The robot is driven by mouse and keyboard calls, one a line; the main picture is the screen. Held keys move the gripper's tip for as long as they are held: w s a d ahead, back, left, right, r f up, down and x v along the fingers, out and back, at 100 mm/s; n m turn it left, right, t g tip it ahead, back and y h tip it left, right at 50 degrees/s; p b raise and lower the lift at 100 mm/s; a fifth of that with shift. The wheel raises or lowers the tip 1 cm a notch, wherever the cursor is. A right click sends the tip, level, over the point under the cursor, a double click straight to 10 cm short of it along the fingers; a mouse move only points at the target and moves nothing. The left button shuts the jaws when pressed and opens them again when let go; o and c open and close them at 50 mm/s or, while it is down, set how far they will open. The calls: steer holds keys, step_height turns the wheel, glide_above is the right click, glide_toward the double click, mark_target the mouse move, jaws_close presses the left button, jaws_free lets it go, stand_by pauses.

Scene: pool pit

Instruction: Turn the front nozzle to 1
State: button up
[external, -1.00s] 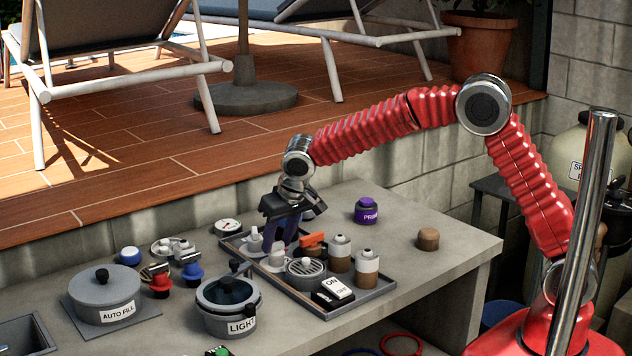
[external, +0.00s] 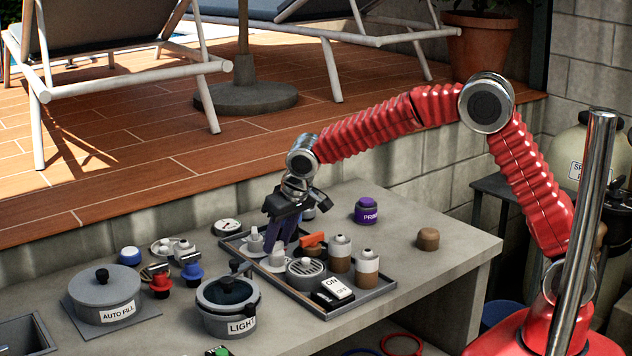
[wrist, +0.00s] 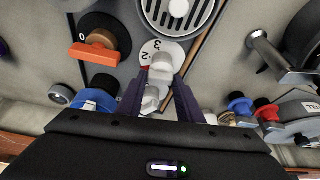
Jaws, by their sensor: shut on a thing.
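The front nozzle (external: 277,261) is a pale grey fitting on a white round dial, in the dark-edged tray on the counter. In the wrist view the front nozzle (wrist: 161,64) sits between my purple fingertips, with the figures 3 and 2 visible on its dial and a small red mark near the 2. The rest of the dial is hidden by the nozzle and fingers. My gripper (external: 276,248) reaches down from above, shut on the front nozzle; it also shows in the wrist view (wrist: 163,73). A second pale nozzle (external: 254,241) stands just behind and left.
An orange-handled knob (external: 312,243), a round grille (external: 306,272), two brown-and-white posts (external: 367,267) and an ON/OFF switch (external: 333,291) crowd the tray's right side. A LIGHT pot (external: 229,308) stands in front left. The counter's right side is mostly clear.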

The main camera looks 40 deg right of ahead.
steer(key=n+y, duration=0.1)
steer(key=n, duration=0.1)
steer(key=n+y, duration=0.1)
steer(key=n, duration=0.2)
steer(key=shift+w+d+n+g, duration=0.1)
steer(key=shift+d+n+g, duration=0.1)
steer(key=shift+n+g, duration=0.1)
steer(key=shift+w+d+n+g+y, duration=0.1)
steer(key=shift+n+g+y, duration=0.25)
steer(key=shift+n, duration=0.8)
steer(key=shift+w+n+g+y, duration=0.1)
steer(key=shift+n+g+y, duration=0.25)
steer(key=shift+n, duration=0.8)
steer(key=o, duration=1.1)
steer(key=shift+s+r, duration=0.1)
steer(key=shift+r, duration=0.05)
steer(key=v, duration=1.3)
steer(key=shift+r, duration=0.25)
